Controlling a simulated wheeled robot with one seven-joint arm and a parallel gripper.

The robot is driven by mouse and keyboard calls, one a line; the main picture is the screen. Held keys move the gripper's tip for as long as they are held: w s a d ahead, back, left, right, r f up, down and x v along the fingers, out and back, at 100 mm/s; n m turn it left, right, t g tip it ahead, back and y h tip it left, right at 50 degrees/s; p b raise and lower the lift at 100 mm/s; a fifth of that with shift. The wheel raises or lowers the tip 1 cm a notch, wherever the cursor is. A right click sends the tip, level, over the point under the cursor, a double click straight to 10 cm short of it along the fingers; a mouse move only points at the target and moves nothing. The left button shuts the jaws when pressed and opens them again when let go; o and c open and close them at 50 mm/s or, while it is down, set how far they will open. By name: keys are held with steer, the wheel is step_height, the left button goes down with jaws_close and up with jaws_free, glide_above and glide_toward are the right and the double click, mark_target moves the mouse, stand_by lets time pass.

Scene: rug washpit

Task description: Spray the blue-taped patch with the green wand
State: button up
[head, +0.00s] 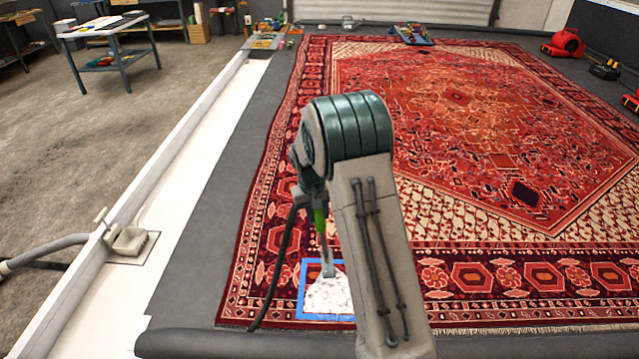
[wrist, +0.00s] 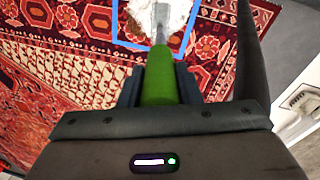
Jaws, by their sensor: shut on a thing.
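My gripper (wrist: 160,88) is shut on the green wand (wrist: 160,80), whose green grip sits between the two dark fingers in the wrist view. The wand (head: 319,217) also shows in the head view, pointing down at the rug. Its metal tip is over the blue-taped patch (head: 303,285), a blue tape outline near the rug's front left corner. White foam (head: 328,296) covers much of the area inside the tape, and the foam (wrist: 168,14) also shows at the wand's tip in the wrist view. My arm hides the patch's right side in the head view.
The patterned red rug (head: 455,105) fills the middle and right. A dark hose (head: 281,265) hangs from the wand to the floor. A white curb (head: 165,175) with a drain fitting (head: 130,240) runs along the left. A red blower (head: 563,44) stands back right.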

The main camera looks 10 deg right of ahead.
steer(key=w+d+m+h, duration=0.1)
steer(key=w+d+h, duration=0.15)
steer(key=w, duration=0.95)
steer(key=shift+a+b+x, duration=0.4)
steer(key=shift+b+x, duration=0.65)
steer(key=shift+x, duration=1.6)
steer(key=s+a+b, duration=0.1)
steer(key=s+a, duration=0.2)
steer(key=s, duration=0.8)
steer(key=s+a+b, duration=0.2)
steer(key=s+a, duration=0.2)
steer(key=s, duration=0.8)
steer(key=shift+w+a+b, duration=1.1)
steer(key=shift+w+a, duration=0.7)
steer(key=shift+a, duration=3.95)
steer(key=w+d+p, duration=0.2)
steer(key=w+d, duration=0.1)
steer(key=w, duration=0.8)
steer(key=w+d+p, duration=0.3)
steer(key=w, duration=0.9)
steer(key=shift+d+p, duration=0.3)
steer(key=shift+d, duration=0.1)
